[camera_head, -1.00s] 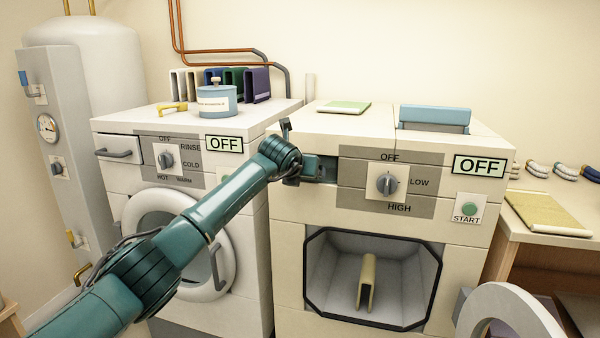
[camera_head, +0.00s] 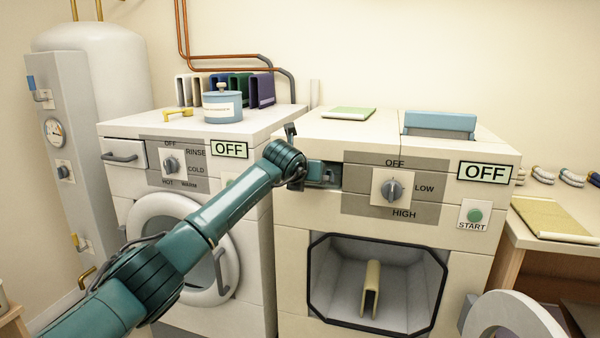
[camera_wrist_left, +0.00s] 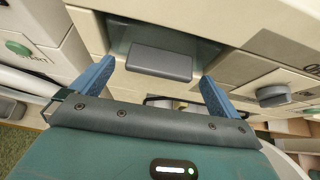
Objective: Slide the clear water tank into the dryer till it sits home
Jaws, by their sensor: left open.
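The clear water tank (camera_wrist_left: 121,39) shows as a pale greenish see-through surface in the dryer's upper slot in the left wrist view, with a dark grey handle (camera_wrist_left: 158,62) at its front. My left gripper (camera_wrist_left: 157,74) is open. Its two blue fingers stand on either side of the handle, and I see no clear contact. In the head view my left gripper (camera_head: 308,174) is at the slot at the upper left of the dryer (camera_head: 292,240) front. The gripper and wrist hide most of the tank there, and its depth in the slot is unclear. My right gripper is not in view.
The dryer's round door (camera_head: 512,318) hangs open at the lower right. A tan folded piece (camera_head: 371,285) stands inside the drum opening. The washer (camera_head: 245,270) is close on the left, behind my arm. A wooden shelf unit (camera_head: 510,235) stands on the right.

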